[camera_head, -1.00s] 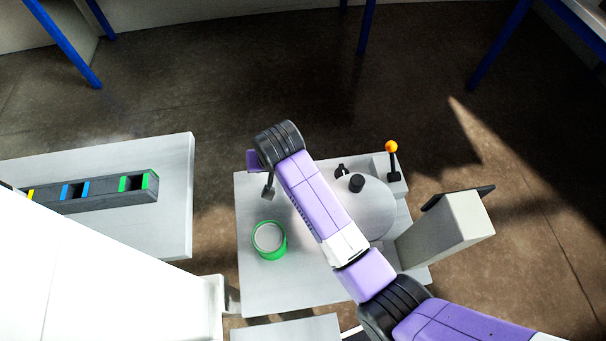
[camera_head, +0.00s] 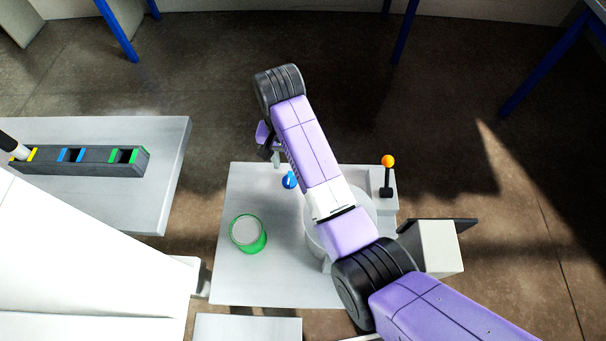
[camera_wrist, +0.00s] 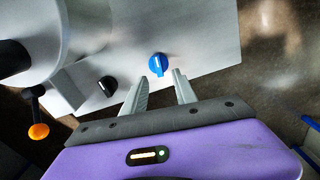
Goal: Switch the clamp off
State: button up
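A blue knob (camera_head: 289,180) with a raised grip bar sits on the pale table, just left of my forearm in the head view. In the wrist view the blue knob (camera_wrist: 158,64) lies just beyond the fingertips, near the line between them, and does not look gripped. A black knob (camera_wrist: 107,85) and a lever with an orange ball (camera_wrist: 38,130) are to its left there; the lever (camera_head: 388,162) stands at the table's back right in the head view. No label shows which control belongs to the clamp. My gripper (camera_wrist: 161,77) is open and empty.
A green-banded cup (camera_head: 247,233) stands on the table's left part. A round grey vessel (camera_head: 313,237) is partly hidden under my arm. A pale box with a dark panel (camera_head: 440,248) stands at right. A slotted rack (camera_head: 93,168) lies on the left table.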

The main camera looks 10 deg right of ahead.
aim_at(289, 177)
jog(key=shift+d+f, duration=0.2)
jog(key=shift+f, duration=0.05)
notch_tip(289, 177, down, 7)
jog(key=shift+f, duration=0.15)
grip_shut()
